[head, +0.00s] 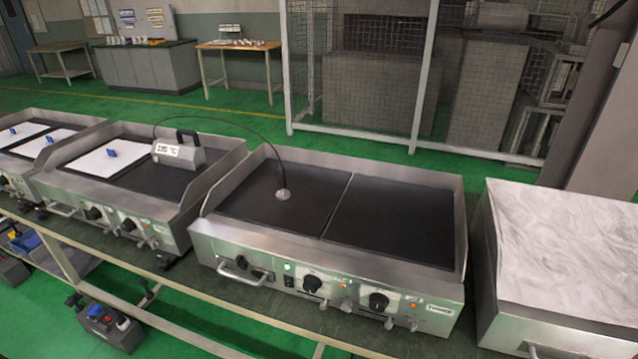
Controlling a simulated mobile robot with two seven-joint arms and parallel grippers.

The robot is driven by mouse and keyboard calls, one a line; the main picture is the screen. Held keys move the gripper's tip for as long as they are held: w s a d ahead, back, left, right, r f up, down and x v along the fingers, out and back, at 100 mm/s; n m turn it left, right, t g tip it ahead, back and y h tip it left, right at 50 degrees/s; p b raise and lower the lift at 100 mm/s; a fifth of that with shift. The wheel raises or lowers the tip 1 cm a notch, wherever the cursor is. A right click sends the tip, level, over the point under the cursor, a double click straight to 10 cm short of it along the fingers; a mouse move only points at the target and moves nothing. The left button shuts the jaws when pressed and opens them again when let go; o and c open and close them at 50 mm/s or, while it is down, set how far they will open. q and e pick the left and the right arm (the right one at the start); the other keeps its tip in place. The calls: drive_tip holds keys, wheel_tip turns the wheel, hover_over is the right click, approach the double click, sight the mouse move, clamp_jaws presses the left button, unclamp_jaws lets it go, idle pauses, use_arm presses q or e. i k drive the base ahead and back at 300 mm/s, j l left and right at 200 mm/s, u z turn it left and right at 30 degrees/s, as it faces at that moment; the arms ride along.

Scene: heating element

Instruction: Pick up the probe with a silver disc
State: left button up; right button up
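The probe's silver disc (283,194) rests on the left dark plate of the middle griddle (330,255). A thin black cable (262,136) rises from the disc and arches left to a grey meter (178,152). The meter has a black handle and a white display with a temperature reading in °C. It stands on the dark right plate of the griddle to the left. Neither of my grippers is in the head view.
The middle griddle has raised metal side and back walls, with knobs and a handle (240,272) on its front. A box with a pale marbled top (570,245) stands close on the right. White sheets with blue pieces lie on the left griddles. A mesh cage (420,80) stands behind.

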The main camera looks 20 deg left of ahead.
sight(283, 194)
drive_tip(key=j+z, duration=0.6)
drive_tip(key=j, duration=0.25)
drive_tip(key=j+z, duration=0.25)
drive_tip(key=j, duration=0.7)
drive_tip(key=k+j, duration=0.1)
drive_tip(key=j, duration=1.75)
drive_tip(key=k+z, duration=0.05)
